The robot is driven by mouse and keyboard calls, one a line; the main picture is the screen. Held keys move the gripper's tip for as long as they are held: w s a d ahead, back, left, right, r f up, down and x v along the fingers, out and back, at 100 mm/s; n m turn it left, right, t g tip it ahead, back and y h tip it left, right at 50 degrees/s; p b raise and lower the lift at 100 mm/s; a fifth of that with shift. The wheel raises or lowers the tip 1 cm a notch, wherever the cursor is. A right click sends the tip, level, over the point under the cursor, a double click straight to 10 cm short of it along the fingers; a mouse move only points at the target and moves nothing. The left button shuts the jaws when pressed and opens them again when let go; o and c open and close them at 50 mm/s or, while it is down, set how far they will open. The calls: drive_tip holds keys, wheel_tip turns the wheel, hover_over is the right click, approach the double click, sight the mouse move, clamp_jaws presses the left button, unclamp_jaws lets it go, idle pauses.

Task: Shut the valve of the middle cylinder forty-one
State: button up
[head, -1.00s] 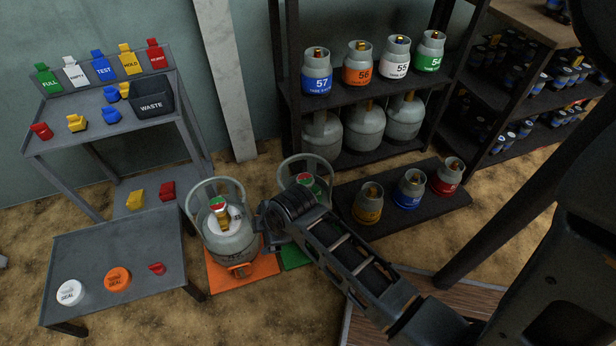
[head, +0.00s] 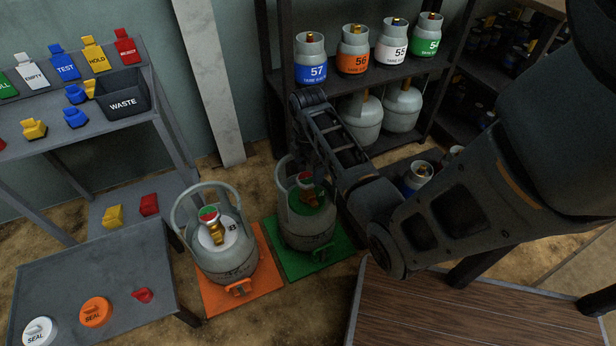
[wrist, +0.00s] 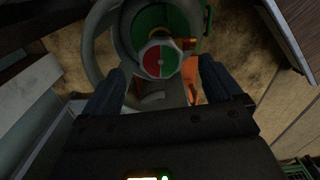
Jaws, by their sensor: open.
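A grey cylinder (head: 305,228) with a ring guard and a green top stands upright on a green mat (head: 338,250). Its number cannot be read. Its valve knob (head: 305,182) has a red and green face. A valve knob (wrist: 160,58) split red and green, above a green top, also shows in the wrist view. My gripper (wrist: 161,70) is open, one finger on each side of that knob and a little short of it; contact cannot be told. In the head view my arm reaches over behind this cylinder, and the fingers cannot be made out.
Another cylinder (head: 225,262) with a white disc and a red and green knob stands left on an orange mat (head: 262,262). A shelf (head: 385,78) of numbered cylinders is behind. A wooden platform (head: 450,310) is front right, a grey table (head: 110,270) left.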

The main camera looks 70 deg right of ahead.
sight(308, 178)
drive_tip(key=shift+f+b, duration=0.65)
drive_tip(key=shift+f, duration=1.35)
drive_tip(key=shift+c, duration=0.2)
drive_tip(key=shift+a, duration=0.1)
drive_tip(key=c, duration=1)
